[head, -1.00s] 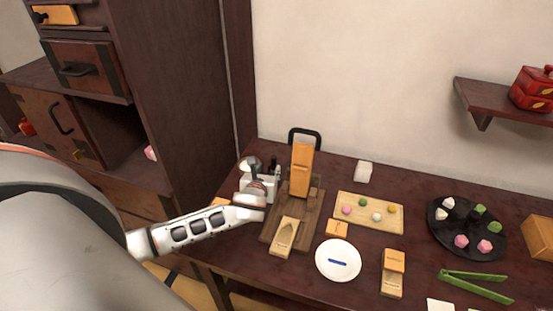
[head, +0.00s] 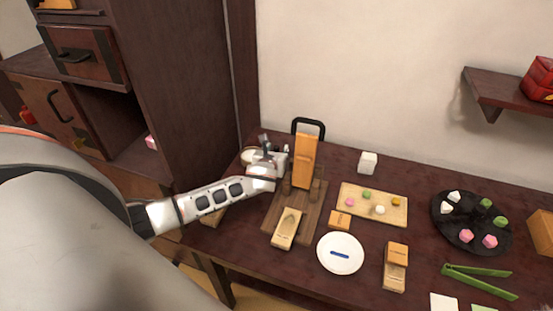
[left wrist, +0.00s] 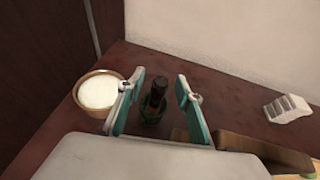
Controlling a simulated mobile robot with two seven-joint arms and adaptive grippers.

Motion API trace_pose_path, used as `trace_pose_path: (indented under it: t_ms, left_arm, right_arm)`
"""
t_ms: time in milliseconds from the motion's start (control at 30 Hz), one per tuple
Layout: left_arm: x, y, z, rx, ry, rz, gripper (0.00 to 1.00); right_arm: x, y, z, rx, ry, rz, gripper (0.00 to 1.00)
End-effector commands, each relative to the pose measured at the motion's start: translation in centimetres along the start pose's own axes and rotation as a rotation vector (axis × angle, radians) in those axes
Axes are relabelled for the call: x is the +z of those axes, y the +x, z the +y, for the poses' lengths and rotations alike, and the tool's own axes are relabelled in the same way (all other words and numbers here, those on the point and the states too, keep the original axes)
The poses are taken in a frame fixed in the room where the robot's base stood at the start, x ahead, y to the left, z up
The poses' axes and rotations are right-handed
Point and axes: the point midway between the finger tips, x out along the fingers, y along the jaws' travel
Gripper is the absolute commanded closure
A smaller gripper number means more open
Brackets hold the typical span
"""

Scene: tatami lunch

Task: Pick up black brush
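My left gripper (head: 270,152) is at the back left of the dark table, beside a tall orange-brown wooden block. In the left wrist view its two teal-padded fingers (left wrist: 158,102) are open and apart. A dark upright item (left wrist: 155,100) with a blackish top and dark green lower part stands between or just beyond the fingers. It looks bottle-like, and I cannot tell whether it is the black brush. No clear gap or contact with the fingers can be judged. No other black brush is clearly visible. My right gripper is not in view.
A round container with a white top (left wrist: 98,92) stands left of the fingers. The tall wooden block (head: 305,160) stands close right of my gripper. A wooden tray (head: 398,213), white plate (head: 340,268), black round plate (head: 470,240) and green tongs (head: 480,272) are further right.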

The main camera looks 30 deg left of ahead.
Motion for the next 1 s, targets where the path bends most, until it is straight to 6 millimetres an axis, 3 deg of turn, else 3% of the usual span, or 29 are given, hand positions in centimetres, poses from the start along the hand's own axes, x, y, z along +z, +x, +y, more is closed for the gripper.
trace_pose_path:
  t_ms: [233,400,767,1000]
  left_arm:
    - [0.0,0.2,0.0,0.000,0.000,0.000,0.65]
    - [0.0,0.1,0.0,0.000,0.000,0.000,1.00]
    - [0.1,0.1,0.0,0.000,0.000,-0.001,1.00]
    - [1.9,-0.6,0.0,0.000,-0.002,-0.003,1.00]
  right_arm:
    - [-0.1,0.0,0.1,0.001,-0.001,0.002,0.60]
    - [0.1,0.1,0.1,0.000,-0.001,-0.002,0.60]
    - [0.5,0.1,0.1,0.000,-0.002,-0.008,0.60]
    - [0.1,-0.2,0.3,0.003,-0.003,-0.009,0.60]
